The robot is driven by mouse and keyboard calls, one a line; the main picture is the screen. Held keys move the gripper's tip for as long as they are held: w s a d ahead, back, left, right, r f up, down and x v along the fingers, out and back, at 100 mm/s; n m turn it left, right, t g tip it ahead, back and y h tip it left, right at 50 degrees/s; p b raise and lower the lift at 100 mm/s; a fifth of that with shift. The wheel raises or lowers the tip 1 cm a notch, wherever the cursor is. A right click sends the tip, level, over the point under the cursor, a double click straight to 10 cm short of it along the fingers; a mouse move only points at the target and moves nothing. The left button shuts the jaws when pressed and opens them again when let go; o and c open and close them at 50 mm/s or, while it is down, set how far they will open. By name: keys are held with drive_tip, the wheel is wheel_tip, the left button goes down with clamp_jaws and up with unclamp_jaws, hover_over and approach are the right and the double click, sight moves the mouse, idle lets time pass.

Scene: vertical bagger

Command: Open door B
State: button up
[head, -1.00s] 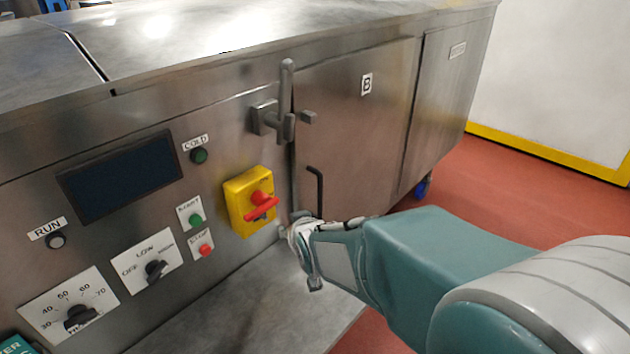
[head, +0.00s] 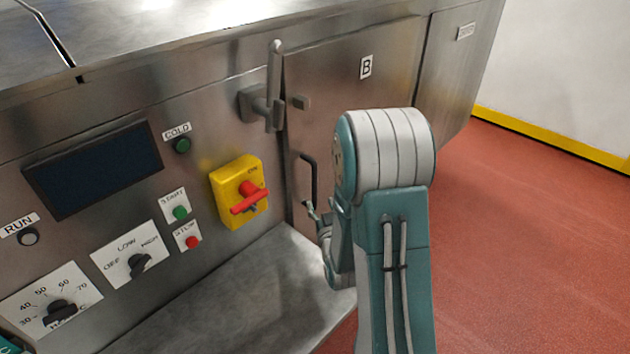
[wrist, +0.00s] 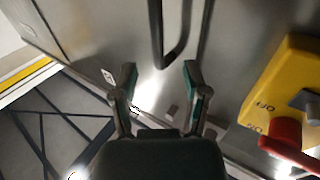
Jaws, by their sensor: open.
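Door B (head: 352,92) is a steel panel that looks shut, marked with a "B" label (head: 366,67). In the head view my gripper (head: 316,210) is partly hidden by my arm, just below the handle.
Left of the door are a yellow switch box (head: 228,180) with a red knob, start and stop buttons and dials. A grey plate (head: 250,290) lies below the panel. Open red floor (head: 530,240) lies to the right.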

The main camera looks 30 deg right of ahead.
sight(315, 184)
drive_tip(key=x, duration=0.9)
drive_tip(key=shift+s+d, duration=0.15)
drive_tip(key=shift+d, duration=0.2)
drive_tip(key=shift+w, duration=0.3)
drive_tip(key=shift+w+a, duration=0.15)
drive_tip(key=c, duration=0.7)
clamp_jaws()
